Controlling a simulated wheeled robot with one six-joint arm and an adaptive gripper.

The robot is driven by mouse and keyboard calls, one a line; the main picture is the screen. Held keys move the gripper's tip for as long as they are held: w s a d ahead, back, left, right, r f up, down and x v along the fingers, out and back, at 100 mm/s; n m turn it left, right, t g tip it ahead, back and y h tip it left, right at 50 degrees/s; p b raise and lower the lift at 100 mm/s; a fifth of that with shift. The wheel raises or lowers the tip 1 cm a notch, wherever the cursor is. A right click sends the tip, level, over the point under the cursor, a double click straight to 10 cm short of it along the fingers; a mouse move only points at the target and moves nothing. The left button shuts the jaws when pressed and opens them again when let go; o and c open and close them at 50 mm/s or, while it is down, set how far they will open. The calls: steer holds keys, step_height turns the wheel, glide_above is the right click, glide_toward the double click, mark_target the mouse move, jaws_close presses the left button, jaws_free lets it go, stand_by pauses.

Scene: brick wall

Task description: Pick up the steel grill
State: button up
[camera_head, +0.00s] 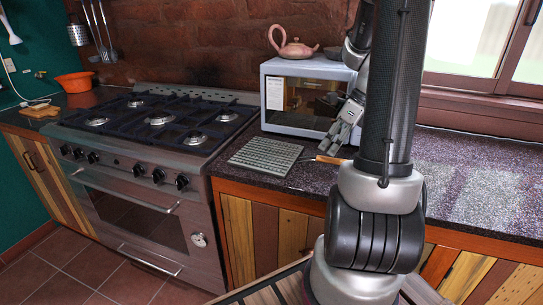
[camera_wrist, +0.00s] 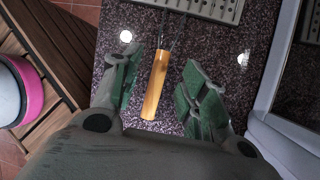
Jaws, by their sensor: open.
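The steel grill (camera_head: 265,156) is a flat grey grid lying on the dark speckled counter, in front of the microwave. Its wooden handle (camera_head: 328,159) points right, toward my arm. In the wrist view part of the grill (camera_wrist: 205,8) shows at the top edge, with thin dark rods running to the wooden handle (camera_wrist: 156,85). My gripper (camera_head: 334,140) is above the counter by the handle. In the wrist view my gripper (camera_wrist: 160,72) is open, with the handle seen between its green-padded fingers and a gap on each side. How high the fingers are above it is hard to tell.
A microwave (camera_head: 308,98) with a teapot (camera_head: 292,45) on top stands close behind the grill and gripper. A gas stove (camera_head: 155,122) is to the left. The counter (camera_head: 465,185) to the right is clear. An orange pot (camera_head: 74,82) is far left.

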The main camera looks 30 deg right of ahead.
steer(key=x, duration=0.5)
steer(key=shift+w+a+f, duration=0.1)
steer(key=shift+w, duration=0.25)
jaws_close()
